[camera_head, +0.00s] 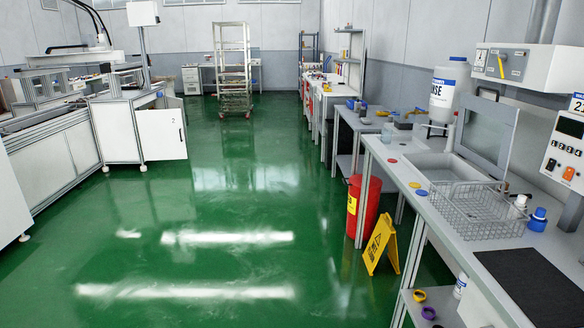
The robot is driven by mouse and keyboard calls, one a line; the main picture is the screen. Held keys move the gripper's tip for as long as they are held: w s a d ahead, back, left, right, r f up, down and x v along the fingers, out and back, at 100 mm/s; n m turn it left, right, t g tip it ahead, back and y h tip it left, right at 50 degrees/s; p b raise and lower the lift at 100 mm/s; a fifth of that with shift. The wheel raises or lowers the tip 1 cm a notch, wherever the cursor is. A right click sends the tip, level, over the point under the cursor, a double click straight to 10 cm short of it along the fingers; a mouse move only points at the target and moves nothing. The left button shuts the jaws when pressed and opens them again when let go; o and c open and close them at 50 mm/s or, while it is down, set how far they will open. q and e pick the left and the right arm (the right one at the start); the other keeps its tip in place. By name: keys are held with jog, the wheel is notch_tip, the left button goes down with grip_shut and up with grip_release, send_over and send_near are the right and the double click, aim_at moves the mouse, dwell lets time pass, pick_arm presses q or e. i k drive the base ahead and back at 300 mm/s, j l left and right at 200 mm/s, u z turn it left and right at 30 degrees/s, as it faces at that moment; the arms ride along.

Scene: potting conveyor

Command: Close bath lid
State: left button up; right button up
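The bath (436,166) is a grey basin set into the bench on the right. Its lid (487,136) stands open, raised nearly upright and tilted at the basin's right side, with a pale panel inside a grey frame. The inside of the basin is partly visible. Neither of my grippers is in view.
A white jug (446,92) stands behind. Green floor at left is clear.

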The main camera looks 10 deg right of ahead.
aim_at(505, 114)
jog(key=i, duration=1.45)
jog(key=i+z, duration=0.25)
jog(key=i, duration=0.15)
jog(key=i+j+z, duration=0.2)
jog(key=i, duration=0.15)
jog(key=i+j+z, duration=0.25)
jog(key=i+l, duration=0.05)
jog(key=i, duration=0.05)
